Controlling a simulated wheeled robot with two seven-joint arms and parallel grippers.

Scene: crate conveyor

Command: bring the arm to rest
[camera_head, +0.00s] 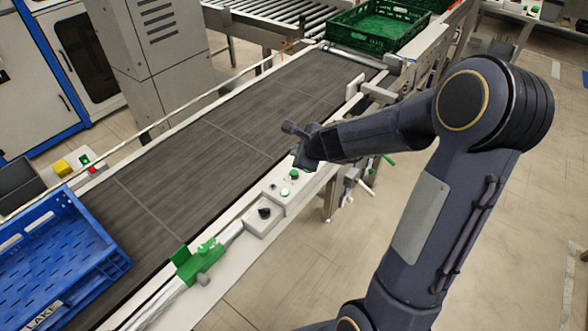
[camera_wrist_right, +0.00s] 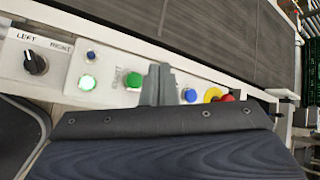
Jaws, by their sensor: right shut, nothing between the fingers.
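In the right wrist view the fingers (camera_wrist_right: 158,84) are together and empty, in front of the control panel (camera_wrist_right: 63,62). The panel has a black LEFT/RIGHT knob (camera_wrist_right: 36,63), a lit green button (camera_wrist_right: 87,82), another green button (camera_wrist_right: 133,80), blue buttons (camera_wrist_right: 190,95) and a red and yellow button (camera_wrist_right: 222,96). I cannot tell whether the fingers touch the panel. My left gripper is not in view.
A blue crate (camera_head: 117,262) stands on the belt at the lower left. A green crate (camera_head: 372,45) stands at the far end. A green bracket (camera_head: 198,258) sits on the near rail. The belt between the crates is clear, and open floor (camera_head: 400,170) lies at the right.

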